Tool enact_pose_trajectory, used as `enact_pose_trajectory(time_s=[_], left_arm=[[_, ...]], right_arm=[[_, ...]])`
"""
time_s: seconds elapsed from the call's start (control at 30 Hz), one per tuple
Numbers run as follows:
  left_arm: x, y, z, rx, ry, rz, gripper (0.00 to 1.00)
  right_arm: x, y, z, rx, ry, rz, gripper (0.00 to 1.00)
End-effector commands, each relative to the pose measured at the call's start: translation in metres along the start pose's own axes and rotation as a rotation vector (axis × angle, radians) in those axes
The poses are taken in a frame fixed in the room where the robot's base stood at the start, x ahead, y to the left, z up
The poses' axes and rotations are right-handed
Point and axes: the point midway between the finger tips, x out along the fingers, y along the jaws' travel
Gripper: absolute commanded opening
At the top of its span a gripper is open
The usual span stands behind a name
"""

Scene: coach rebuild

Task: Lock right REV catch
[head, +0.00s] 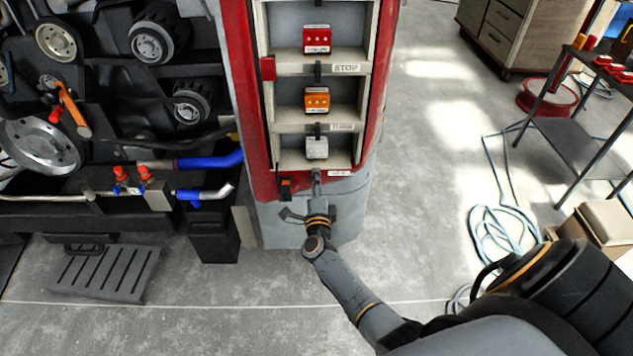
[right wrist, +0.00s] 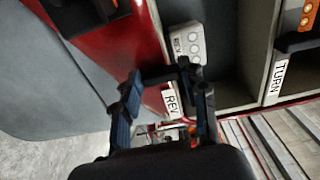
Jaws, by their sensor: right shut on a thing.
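The right light column (head: 377,95) is a red and grey panel with stacked bays. The REV lamp (head: 317,148), a pale block with round lenses, sits in the lowest bay; it also shows in the right wrist view (right wrist: 187,42). The REV label (head: 340,173) is on the ledge below it. My right gripper (head: 317,184) is at this ledge, left of the label. In the right wrist view its fingers (right wrist: 160,85) are shut around the dark REV catch (right wrist: 157,75). The fingers partly hide the catch, so its exact angle is unclear. My left gripper is out of view.
A red STOP lamp (head: 317,39) and an orange TURN lamp (head: 317,100) sit in the bays above. Engine parts and blue hoses (head: 210,160) crowd the left. A coiled hose (head: 498,235) and a metal trolley (head: 570,140) are at right. Floor between is clear.

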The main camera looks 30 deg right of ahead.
Motion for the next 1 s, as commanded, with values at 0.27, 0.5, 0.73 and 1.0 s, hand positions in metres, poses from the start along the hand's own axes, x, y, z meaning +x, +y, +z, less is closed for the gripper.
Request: enact_pose_trajectory(time_s=[0.27, 0.5, 0.73, 1.0], left_arm=[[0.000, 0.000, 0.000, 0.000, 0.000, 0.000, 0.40], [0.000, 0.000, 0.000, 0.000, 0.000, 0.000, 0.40], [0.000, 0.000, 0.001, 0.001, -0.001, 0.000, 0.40], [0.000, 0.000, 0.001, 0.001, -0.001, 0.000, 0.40]], right_arm=[[-0.001, 0.002, 0.001, -0.007, -0.003, 0.003, 0.12], [-0.001, 0.001, 0.001, -0.005, -0.002, 0.002, 0.66], [0.000, 0.001, 0.000, -0.004, -0.001, 0.001, 0.66], [-0.029, 0.002, 0.000, -0.001, -0.001, 0.005, 0.66]])
